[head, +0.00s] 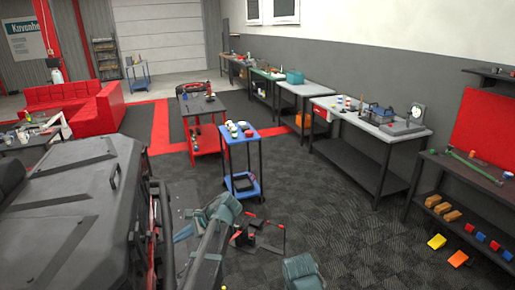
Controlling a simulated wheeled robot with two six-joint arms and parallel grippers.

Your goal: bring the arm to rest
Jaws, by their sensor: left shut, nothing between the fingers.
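My left gripper (262,238) is low in the middle of the head view, dark with red parts, and partly covered by my own arm links. It is shut and empty, over the dark floor in front of the blue cart (243,138). It looks apart from the cart, though the exact gap is hard to judge. My right gripper cannot be made out in this view.
A large dark vehicle (75,215) fills the lower left, close to my arm. A red cart (203,108) stands behind the blue cart. Workbenches (375,128) line the right wall. Patterned floor (345,225) at the lower right is clear.

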